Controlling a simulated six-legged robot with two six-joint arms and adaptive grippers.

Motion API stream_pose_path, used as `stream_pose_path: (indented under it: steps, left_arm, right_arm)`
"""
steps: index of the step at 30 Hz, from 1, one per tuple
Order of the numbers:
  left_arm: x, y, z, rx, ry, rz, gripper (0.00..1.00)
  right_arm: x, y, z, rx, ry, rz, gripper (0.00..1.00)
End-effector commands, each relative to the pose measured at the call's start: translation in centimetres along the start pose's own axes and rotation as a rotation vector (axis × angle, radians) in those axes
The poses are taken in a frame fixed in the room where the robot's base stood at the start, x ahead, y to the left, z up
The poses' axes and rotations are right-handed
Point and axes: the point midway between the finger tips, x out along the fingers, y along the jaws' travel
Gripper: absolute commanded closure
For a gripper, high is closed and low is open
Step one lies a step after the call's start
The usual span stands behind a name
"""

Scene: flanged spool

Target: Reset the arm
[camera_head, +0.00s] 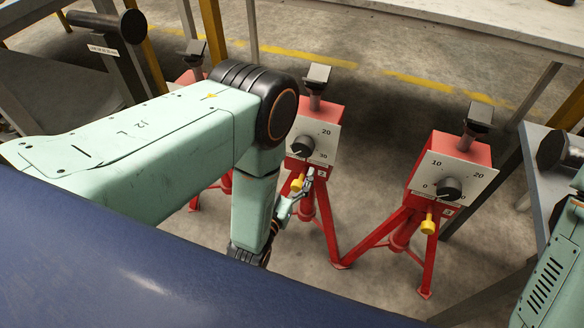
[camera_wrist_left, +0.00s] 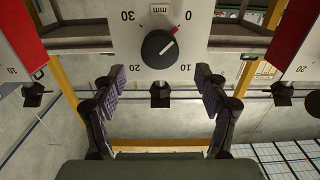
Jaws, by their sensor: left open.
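My left arm (camera_head: 150,125) comes in from the left in the head view and bends down at a black elbow joint. My left gripper (camera_head: 298,192) is partly hidden at the middle red stand (camera_head: 328,215), close to its yellow knob (camera_head: 296,184). In the left wrist view, the two dark fingers of my left gripper (camera_wrist_left: 160,76) are spread wide with nothing held between them. The stand's white dial plate (camera_wrist_left: 205,45) and black dial knob (camera_wrist_left: 158,49) lie beyond them. The knob's red mark points toward the 0. My right gripper does not show.
A similar red stand (camera_head: 447,165) with a dial and yellow knob stands to the right. A third stand is mostly hidden behind my arm. A black cylinder on a post (camera_head: 105,25) is at upper left. A light table (camera_head: 450,20) is behind. Concrete floor shows between the stands.

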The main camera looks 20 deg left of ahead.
Motion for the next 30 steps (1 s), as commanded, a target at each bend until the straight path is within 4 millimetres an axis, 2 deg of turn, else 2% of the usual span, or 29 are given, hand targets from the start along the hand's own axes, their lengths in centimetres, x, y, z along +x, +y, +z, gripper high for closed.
stream_pose_path:
  steps: [9,11,14,17,20,22,27,30]
  left_arm:
    - [-0.1,-0.2,0.2,0.003,-0.024,-0.002,0.26]
    - [-0.3,-0.7,0.7,0.007,-0.078,-0.007,0.26]
    - [-1.7,-2.0,2.3,0.018,-0.248,-0.021,0.26]
    - [-4.7,-3.6,4.2,0.025,-0.48,-0.041,0.26]
    - [-8.8,-4.8,5.6,0.023,-0.715,-0.057,0.26]
    - [-12.3,-5.4,6.1,0.016,-0.879,-0.066,0.26]
    - [-21.6,-5.8,5.4,-0.014,-1.252,-0.076,0.26]
    - [-26.1,-5.6,4.2,-0.032,-1.417,-0.073,0.26]
  right_arm:
    - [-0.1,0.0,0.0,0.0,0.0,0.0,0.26]
    - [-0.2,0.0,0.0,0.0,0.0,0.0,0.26]
    - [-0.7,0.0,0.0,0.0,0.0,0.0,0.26]
    - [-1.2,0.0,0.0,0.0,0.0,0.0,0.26]
    - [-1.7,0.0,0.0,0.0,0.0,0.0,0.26]
    - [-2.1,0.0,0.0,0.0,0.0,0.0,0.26]
    - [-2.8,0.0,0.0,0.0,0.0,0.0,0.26]
    - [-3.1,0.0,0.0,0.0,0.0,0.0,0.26]
